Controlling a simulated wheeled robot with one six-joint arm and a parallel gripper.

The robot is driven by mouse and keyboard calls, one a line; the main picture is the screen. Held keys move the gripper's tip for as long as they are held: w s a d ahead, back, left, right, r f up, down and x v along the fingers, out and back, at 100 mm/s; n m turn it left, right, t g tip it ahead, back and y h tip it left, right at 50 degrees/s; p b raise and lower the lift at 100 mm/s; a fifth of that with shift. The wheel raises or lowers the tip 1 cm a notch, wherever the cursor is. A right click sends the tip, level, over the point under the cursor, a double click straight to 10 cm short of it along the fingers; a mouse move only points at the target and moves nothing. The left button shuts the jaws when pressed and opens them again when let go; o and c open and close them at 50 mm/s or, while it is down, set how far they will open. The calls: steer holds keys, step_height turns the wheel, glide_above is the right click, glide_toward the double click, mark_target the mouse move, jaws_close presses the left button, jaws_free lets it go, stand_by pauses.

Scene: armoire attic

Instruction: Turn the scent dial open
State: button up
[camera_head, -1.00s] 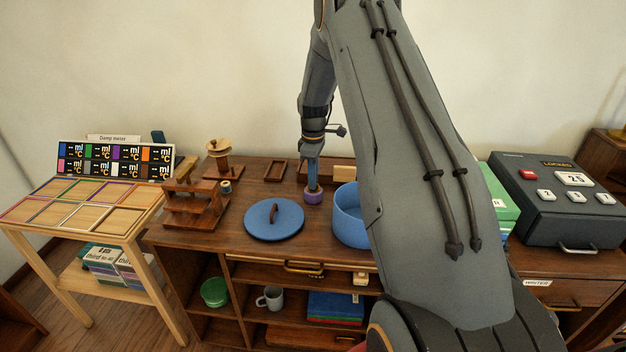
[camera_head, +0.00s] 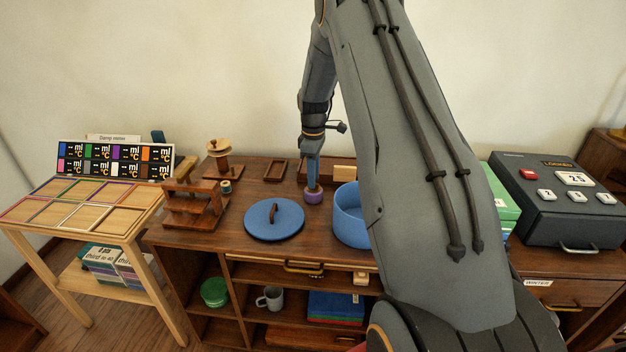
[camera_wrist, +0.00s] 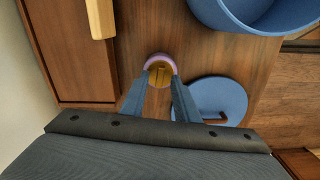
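The scent dial looks like a small purple round piece (camera_head: 313,197) on the dark wooden cabinet top, between the blue lid and the blue pot. In the wrist view its purple rim (camera_wrist: 159,57) surrounds a yellow-brown centre (camera_wrist: 160,76). My gripper (camera_head: 313,186) points straight down at it, with the fingertips at its top. In the wrist view the two blue fingers (camera_wrist: 160,82) reach to either side of the centre and cover part of the rim. I cannot tell whether they press on it. Any mark of the dial's setting is not readable.
The blue pot (camera_head: 349,222) stands close on the right and the blue lid (camera_head: 262,226) lies on the left. A small wooden tray (camera_head: 275,171) lies behind. A wooden stepped stand (camera_head: 193,213) is farther left. My arm hides much of the right side.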

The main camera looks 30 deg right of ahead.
step_height(320, 180, up, 7)
steer(key=shift+f+b, duration=0.1)
steer(key=shift+b, duration=0.55)
